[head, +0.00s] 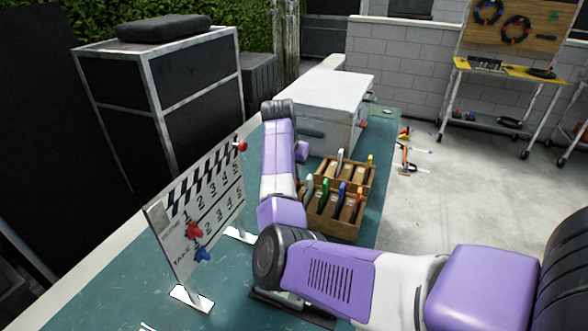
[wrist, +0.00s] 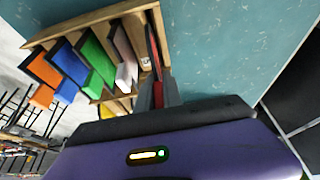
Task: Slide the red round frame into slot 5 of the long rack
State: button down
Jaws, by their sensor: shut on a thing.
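In the wrist view my gripper (wrist: 158,93) is shut on the red frame (wrist: 157,66). The red frame shows edge-on as a thin dark and red strip; its round outline cannot be seen. It stands at the right end of the wooden long rack (wrist: 88,21), close along the end wall. How deep it sits in a slot cannot be told. A small pale tag with an unreadable mark is just left of it. The rack also shows in the head view (head: 333,232), beyond my arm. My gripper's fingertips are hidden there.
The rack holds several other frames, among them green (wrist: 92,58), blue (wrist: 68,62) and orange (wrist: 44,68). A white numbered board (head: 200,212) stands left on the green table (head: 120,296). A white case (head: 318,100) stands behind the rack. Bare tabletop lies right of the rack in the wrist view.

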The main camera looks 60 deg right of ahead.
jog(key=shift+f+b, duration=0.55)
jog(key=shift+f, duration=0.65)
jog(key=shift+f, duration=0.35)
jog(key=shift+f+b, duration=0.75)
jog(key=shift+f, duration=0.45)
jog(key=c, duration=1.4)
grip_release()
jog(key=shift+b+v, duration=0.4)
jog(key=shift+v, duration=3.55)
jog(key=shift+w, duration=0.1)
